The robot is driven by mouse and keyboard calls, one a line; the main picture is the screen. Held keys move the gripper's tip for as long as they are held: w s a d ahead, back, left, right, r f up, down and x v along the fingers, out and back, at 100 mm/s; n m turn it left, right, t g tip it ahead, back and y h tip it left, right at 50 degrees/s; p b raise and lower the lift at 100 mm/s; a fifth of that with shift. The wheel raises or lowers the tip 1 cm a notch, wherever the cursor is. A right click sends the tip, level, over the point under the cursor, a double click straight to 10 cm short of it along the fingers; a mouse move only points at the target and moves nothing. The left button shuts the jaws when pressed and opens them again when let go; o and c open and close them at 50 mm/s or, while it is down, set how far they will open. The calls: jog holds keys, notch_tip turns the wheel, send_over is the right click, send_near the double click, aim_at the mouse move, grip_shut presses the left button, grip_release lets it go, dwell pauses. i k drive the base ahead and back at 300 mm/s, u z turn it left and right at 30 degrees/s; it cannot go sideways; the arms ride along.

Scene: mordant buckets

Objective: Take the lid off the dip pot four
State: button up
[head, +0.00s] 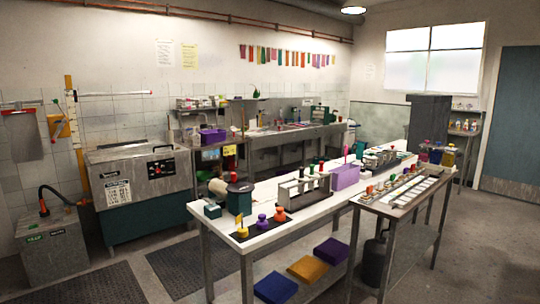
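I cannot tell which vessel is dip pot four, as no number is readable on any. Small pots with knobbed coloured tops stand on a dark mat at the near left end of the white-topped bench (212,222): a yellow one (241,231), a purple one (261,222) and another with purple and orange (280,215). On the right-hand bench (373,207), a row of small items with orange, green and red tops (371,190) runs beside several white rectangles (410,190). Whether these are lidded pots is too small to tell. My gripper is not in view.
A rack (303,190) and a purple bin (345,176) stand on the white-topped bench. Coloured folded stacks lie below, including an orange one (307,269). A steel-topped tank (140,180) stands at left. Floor is open at right (480,250); a dark mat (190,265) lies at left.

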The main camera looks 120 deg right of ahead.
aim_at(371, 156)
jog(key=z, duration=4.95)
jog(key=i, duration=0.5)
jog(key=z, duration=0.65)
jog(key=i, duration=1.55)
jog(key=z, duration=0.35)
jog(key=i, duration=1.65)
jog(key=u, duration=0.5)
jog(key=i, duration=1.55)
jog(key=u, duration=0.65)
